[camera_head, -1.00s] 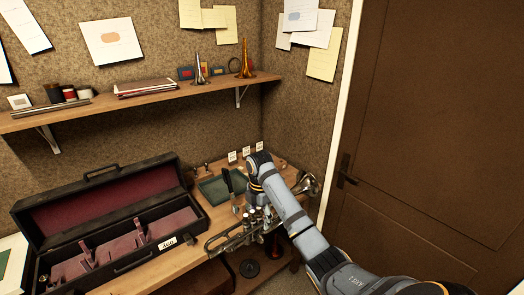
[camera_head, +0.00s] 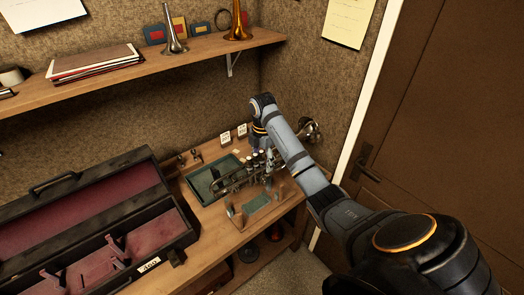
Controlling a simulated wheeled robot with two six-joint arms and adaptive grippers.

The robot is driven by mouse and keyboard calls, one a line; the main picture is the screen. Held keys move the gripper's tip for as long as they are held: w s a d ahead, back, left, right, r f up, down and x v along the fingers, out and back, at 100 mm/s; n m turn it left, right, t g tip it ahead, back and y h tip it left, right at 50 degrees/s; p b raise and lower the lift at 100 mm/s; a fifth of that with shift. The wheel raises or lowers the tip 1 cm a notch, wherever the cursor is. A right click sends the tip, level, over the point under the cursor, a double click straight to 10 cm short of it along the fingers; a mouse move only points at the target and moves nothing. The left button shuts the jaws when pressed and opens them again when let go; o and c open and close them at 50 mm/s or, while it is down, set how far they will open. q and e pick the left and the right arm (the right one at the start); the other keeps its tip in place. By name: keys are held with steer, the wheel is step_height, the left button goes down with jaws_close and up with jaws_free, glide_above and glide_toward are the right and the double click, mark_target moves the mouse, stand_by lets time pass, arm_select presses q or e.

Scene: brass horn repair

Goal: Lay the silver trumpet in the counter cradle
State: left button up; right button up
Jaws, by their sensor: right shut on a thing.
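The silver trumpet (camera_head: 236,180) hangs roughly level over the right part of the workbench. Its bell (camera_head: 312,131) points to the right and back, and its valves stand near the middle. My right gripper (camera_head: 267,172) is shut on the trumpet near the valves, and its fingers are largely hidden by the arm and the horn. The counter cradle (camera_head: 262,204), with a green pad and upright end supports, stands on the bench in front of and below the trumpet in the picture. The trumpet appears apart from it. My left gripper is out of view.
An open black case (camera_head: 95,215) with red lining lies at the left. A green tray (camera_head: 203,184) sits behind the cradle. A shelf (camera_head: 200,48) with small horns and papers runs above. The brown door (camera_head: 455,130) is at the right.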

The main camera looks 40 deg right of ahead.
steer(key=shift+s+a+r, duration=0.25)
steer(key=shift+s+r, duration=0.05)
steer(key=shift+s, duration=0.05)
steer(key=shift+w+d+f, duration=0.1)
steer(key=shift+w+f, duration=0.1)
steer(key=shift+f, duration=1.65)
step_height(320, 180, down, 2)
steer(key=shift+f+b, duration=0.15)
steer(key=shift+b, duration=0.35)
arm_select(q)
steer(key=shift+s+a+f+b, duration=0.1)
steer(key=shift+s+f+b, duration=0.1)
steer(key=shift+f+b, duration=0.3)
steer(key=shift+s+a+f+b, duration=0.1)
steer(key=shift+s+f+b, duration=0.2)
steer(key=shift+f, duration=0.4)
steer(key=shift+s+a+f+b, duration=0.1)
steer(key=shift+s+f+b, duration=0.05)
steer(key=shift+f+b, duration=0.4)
arm_select(e)
step_height(320, 180, down, 6)
steer(key=shift+f, duration=0.25)
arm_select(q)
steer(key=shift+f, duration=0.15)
arm_select(e)
steer(key=shift+f, duration=0.45)
